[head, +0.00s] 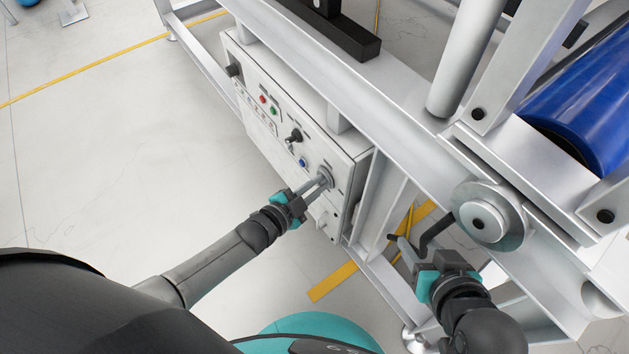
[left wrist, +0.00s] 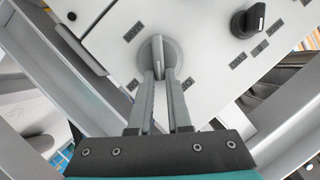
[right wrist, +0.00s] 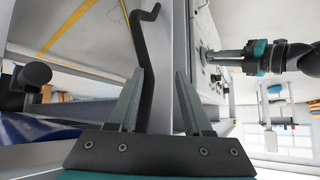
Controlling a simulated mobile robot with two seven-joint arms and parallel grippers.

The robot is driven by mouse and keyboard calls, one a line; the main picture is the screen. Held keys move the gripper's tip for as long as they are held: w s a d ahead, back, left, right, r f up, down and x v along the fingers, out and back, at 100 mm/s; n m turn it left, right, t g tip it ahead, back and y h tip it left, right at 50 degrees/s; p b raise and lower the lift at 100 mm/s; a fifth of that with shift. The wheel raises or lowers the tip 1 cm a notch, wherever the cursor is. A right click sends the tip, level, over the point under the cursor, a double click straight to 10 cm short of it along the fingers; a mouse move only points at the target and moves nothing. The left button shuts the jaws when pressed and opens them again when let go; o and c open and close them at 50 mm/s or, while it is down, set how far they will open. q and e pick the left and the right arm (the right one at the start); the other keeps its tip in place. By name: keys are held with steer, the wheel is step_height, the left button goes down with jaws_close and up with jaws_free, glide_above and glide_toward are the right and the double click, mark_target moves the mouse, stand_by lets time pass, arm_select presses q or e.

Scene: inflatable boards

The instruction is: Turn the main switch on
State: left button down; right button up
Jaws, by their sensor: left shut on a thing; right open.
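The main switch (left wrist: 158,48) is a grey rotary knob on a round base, on the pale control panel (head: 262,118). In the head view the switch (head: 325,177) is at the panel's near right end. My left gripper (head: 322,181) is shut on the switch's grip; in the left wrist view the fingers (left wrist: 160,82) press on both sides of it. The fingertips partly hide the knob. My right gripper (head: 403,240) is open and empty, beside a black crank handle (head: 437,232). In the right wrist view its fingers (right wrist: 158,80) stand apart, with the crank (right wrist: 142,60) beyond them.
A black selector knob (head: 295,136), red and green buttons (head: 268,103) and a blue button (head: 303,163) sit on the same panel. A metal frame (head: 350,75) and a blue roller (head: 585,110) stand to the right. The floor left of the panel is clear.

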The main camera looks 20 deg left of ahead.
arm_select(q)
steer(key=shift+s+d+f+m+t+b, duration=0.2)
steer(key=shift+f+m+t+b, duration=0.2)
steer(key=shift+m, duration=0.2)
steer(key=m+t+b, duration=0.1)
steer(key=m, duration=0.1)
steer(key=f+m+t+b, duration=0.1)
steer(key=m, duration=0.1)
steer(key=m+t+y+b, duration=0.1)
steer(key=m, duration=0.1)
steer(key=shift+s+d+f+m, duration=0.2)
steer(key=shift+d+f+m, duration=0.1)
steer(key=shift+f+m, duration=0.1)
arm_select(e)
steer(key=a+r+t+y, duration=0.3)
steer(key=a+t, duration=0.3)
steer(key=t, duration=0.1)
steer(key=shift+w+r+m+y, duration=0.2)
steer(key=shift+m+y, duration=0.1)
steer(key=shift+m, duration=0.1)
arm_select(q)
steer(key=shift+m, duration=0.3)
arm_select(e)
steer(key=shift+a, duration=0.1)
arm_select(q)
steer(key=c, duration=0.9)
jaws_free()
steer(key=shift+o, duration=0.2)
